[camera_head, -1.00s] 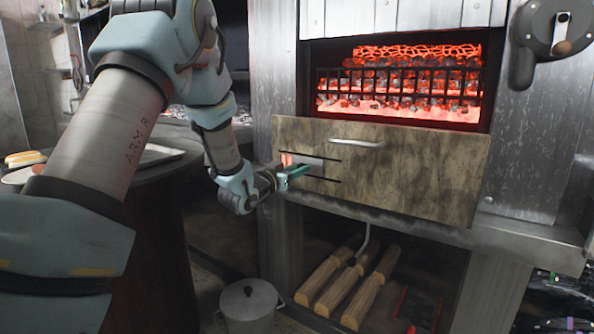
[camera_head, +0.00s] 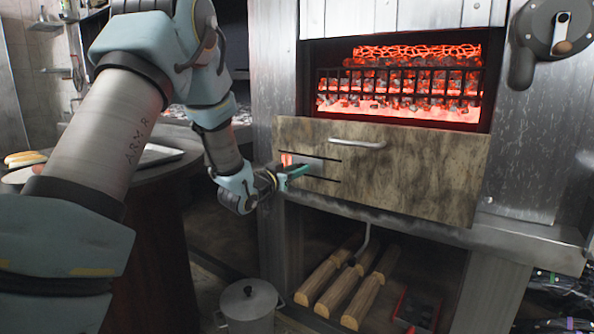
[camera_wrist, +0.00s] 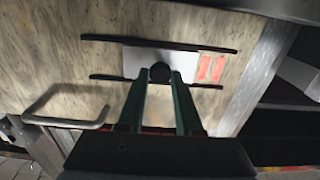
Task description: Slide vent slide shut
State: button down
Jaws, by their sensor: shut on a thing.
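The vent slide (camera_head: 315,166) is a pale metal plate between two dark horizontal rails on the left part of a mottled front panel (camera_head: 420,172). It also shows in the wrist view (camera_wrist: 133,61), with a round dark knob (camera_wrist: 160,72) on it. Red openings (camera_wrist: 211,68) show uncovered beside the plate, right of it in the wrist view and left of it in the head view. My gripper (camera_head: 290,172) reaches the panel from the left. In the wrist view its green fingers (camera_wrist: 161,85) are shut on the knob, partly hiding the plate.
A bar handle (camera_head: 358,143) sticks out of the panel right of the slide. Glowing coals (camera_head: 400,85) burn behind a grate above. A round table (camera_head: 150,185) is at the left. A crank (camera_head: 560,45) is at upper right.

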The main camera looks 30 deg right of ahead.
aim_at(292, 161)
jog(key=w+a, duration=0.2)
jog(key=w, duration=0.3)
jog(key=shift+a, duration=0.4)
jog(key=c, duration=0.6)
grip_release()
jog(key=shift+s, duration=0.1)
jog(key=v, duration=1)
jog(key=shift+s+a, duration=0.15)
jog(key=shift+a, duration=0.25)
